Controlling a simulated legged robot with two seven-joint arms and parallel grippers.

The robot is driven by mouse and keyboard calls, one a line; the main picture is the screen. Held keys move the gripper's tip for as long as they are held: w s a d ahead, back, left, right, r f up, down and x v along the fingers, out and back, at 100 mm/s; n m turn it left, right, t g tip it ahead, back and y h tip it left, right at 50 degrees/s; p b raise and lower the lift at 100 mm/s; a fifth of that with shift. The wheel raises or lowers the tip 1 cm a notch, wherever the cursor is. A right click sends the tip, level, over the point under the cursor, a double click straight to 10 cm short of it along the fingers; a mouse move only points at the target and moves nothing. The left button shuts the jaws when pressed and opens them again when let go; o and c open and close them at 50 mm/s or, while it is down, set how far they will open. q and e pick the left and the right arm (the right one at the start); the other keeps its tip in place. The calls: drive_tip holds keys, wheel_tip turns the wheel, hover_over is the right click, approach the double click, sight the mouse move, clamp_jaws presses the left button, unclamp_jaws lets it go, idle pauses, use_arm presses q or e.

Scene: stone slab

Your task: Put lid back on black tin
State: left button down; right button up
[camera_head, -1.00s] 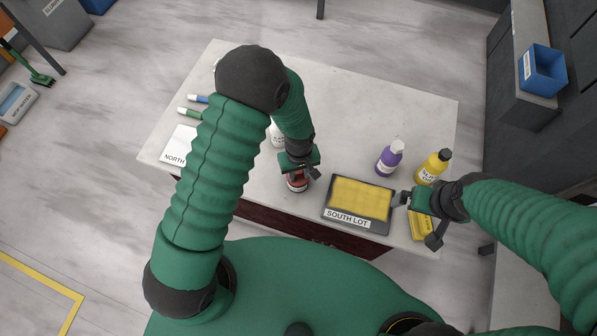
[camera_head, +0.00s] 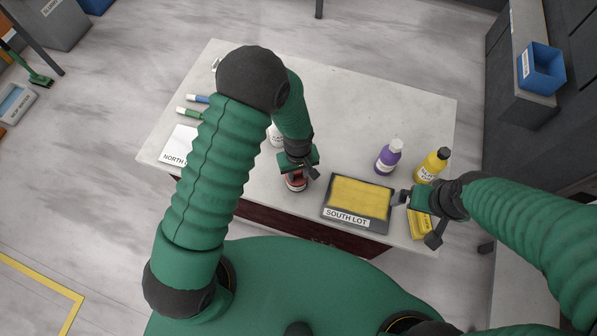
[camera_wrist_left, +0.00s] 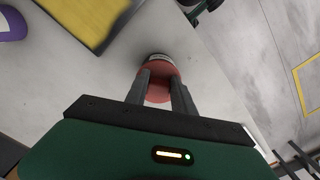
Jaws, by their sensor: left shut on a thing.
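My left gripper (camera_head: 297,175) points down at the near middle of the slab. Its jaws are shut on a small round red piece (camera_wrist_left: 158,88), which looks like a lid. In the left wrist view the red piece sits between the two fingers, with a pale and dark rim (camera_wrist_left: 157,57) at its far side. In the head view the red piece (camera_head: 296,184) is partly covered by the gripper. I cannot tell whether it rests on a tin, and no separate black tin shows clearly. My right gripper (camera_head: 402,198) is beside the tray's right edge; its jaw opening is unclear.
A dark tray (camera_head: 346,222) marked SOUTH LOT, with a yellow inside, lies right of the left gripper. A purple bottle (camera_head: 388,158) and a yellow bottle (camera_head: 432,166) stand beyond it. A white NORTH card (camera_head: 178,145) lies left. The slab's far middle (camera_head: 345,100) is clear.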

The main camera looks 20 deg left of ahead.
use_arm(q)
drive_tip(key=c, duration=1)
unclamp_jaws()
drive_tip(key=shift+o, duration=0.5)
drive_tip(key=o, duration=0.4)
drive_tip(key=shift+r+p, duration=2.9)
drive_tip(key=shift+r, duration=0.6)
